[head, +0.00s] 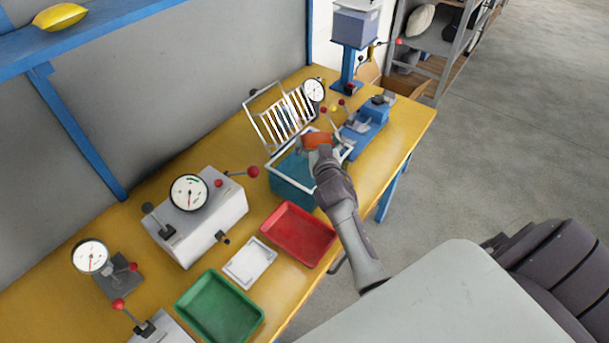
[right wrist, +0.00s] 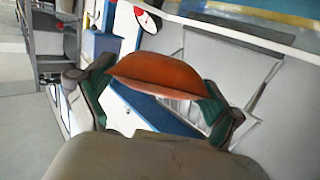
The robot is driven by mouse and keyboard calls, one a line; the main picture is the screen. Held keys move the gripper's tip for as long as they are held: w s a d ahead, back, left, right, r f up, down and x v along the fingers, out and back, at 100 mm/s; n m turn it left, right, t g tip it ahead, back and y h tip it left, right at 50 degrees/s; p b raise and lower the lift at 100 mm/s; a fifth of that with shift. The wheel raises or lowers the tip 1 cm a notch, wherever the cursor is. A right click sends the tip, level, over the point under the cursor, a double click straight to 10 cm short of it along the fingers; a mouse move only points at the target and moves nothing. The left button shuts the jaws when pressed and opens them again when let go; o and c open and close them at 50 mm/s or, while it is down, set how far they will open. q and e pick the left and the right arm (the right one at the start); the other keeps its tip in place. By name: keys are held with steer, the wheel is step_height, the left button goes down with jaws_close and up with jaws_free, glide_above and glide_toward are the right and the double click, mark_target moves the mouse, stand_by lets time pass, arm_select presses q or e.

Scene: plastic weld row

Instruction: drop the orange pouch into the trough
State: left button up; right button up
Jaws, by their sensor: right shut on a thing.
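The orange pouch (head: 315,140) is in my right gripper (head: 319,150), over the back part of a teal open container with a pale rim (head: 291,184). This container looks to be the trough. In the right wrist view the pouch (right wrist: 160,74) is pinched between the two dark green fingers of the right gripper (right wrist: 158,100). My arm and gripper hide part of the container. How high the pouch is above the rim is hard to tell. My left gripper is not in view.
A white wire rack (head: 282,118) stands just behind the container. A red tray (head: 299,235), a white tray (head: 249,262) and a green tray (head: 219,307) lie nearer on the yellow bench (head: 152,297). Gauge boxes (head: 197,219) and a blue press (head: 365,128) also stand there.

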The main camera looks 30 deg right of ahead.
step_height(320, 180, down, 5)
steer(key=b, duration=0.3)
steer(key=shift+b, duration=0.4)
steer(key=shift+r, duration=0.1)
steer(key=o, duration=0.7)
steer(key=shift+c, duration=0.2)
steer(key=v, duration=1.2)
